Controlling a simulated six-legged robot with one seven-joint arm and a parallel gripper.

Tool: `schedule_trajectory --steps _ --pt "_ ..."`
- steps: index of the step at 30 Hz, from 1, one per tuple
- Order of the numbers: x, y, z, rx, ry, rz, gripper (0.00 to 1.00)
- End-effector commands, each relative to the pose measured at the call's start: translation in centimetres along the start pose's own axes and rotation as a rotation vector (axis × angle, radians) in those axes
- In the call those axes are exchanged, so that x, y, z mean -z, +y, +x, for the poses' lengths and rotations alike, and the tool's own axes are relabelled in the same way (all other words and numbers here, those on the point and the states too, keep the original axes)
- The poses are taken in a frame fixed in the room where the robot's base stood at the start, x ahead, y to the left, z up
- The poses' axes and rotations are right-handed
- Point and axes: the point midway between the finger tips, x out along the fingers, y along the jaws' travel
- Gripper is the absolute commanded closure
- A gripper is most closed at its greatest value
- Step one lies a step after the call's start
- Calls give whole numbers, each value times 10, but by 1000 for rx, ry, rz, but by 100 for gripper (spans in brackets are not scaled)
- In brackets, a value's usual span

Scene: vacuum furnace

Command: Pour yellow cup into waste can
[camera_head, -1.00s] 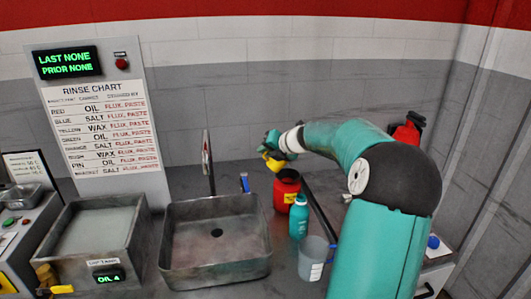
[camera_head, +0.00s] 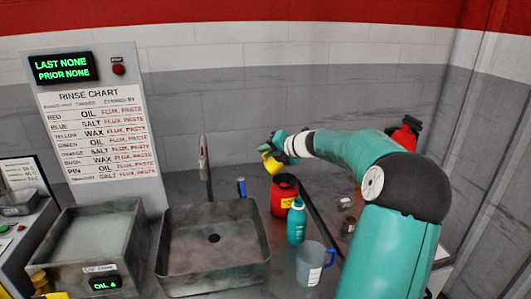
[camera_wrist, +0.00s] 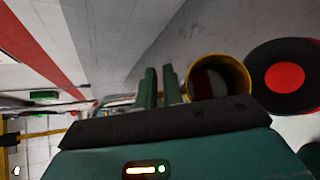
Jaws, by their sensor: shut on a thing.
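My gripper (camera_head: 276,147) is shut on the yellow cup (camera_head: 269,162), at the far end of my outstretched arm. The cup hangs just above and slightly left of the mouth of the red waste can (camera_head: 279,206), apart from it, and looks tilted. In the wrist view, my fingers (camera_wrist: 159,88) are close together beside the yellow cup (camera_wrist: 247,77). Its round mouth faces the camera, and its inside is dark with a reddish patch. The waste can's dark round top (camera_wrist: 262,58), with a red centre, appears right of the cup. The exact grip point is unclear.
A metal sink (camera_head: 175,262) with a tap (camera_head: 204,160) lies left. A small blue item (camera_head: 241,187) stands behind the sink. A red container (camera_head: 404,135) is behind my arm.

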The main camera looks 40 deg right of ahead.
Motion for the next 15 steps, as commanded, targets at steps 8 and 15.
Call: schedule_trajectory --steps 8,15 --pt "-4 0 -4 -46 -1 47 100" --pt "-7 1 -7 -86 -1 89 100"
